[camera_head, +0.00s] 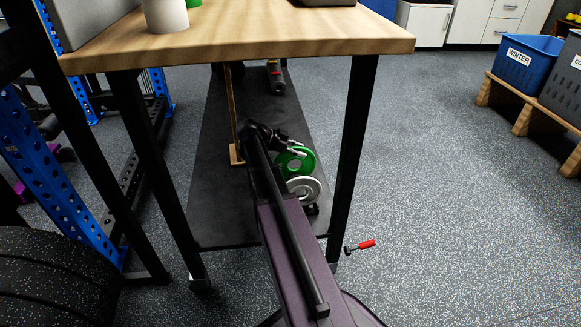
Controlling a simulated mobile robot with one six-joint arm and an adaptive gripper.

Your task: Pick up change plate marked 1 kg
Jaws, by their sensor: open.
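A green change plate (306,160) stands upright, or nearly so, on or just above the dark mat (220,215) under the wooden table. A silver-grey plate (309,194) stands just in front of it, close by. No weight marking is readable on either plate at this size. My arm reaches in under the table, and my gripper (298,149) is at the upper left of the green plate, overlapping it in the picture. The gripper is open. Whether its fingers touch or straddle the plate cannot be told. What supports the plates is partly hidden by the arm.
The wooden tabletop (250,38) and its black legs (352,150) surround the arm. A wooden upright (232,110) stands left of the gripper. A red-handled tool (362,246) lies on the floor. A blue rack (50,175) and tire (50,280) stand left.

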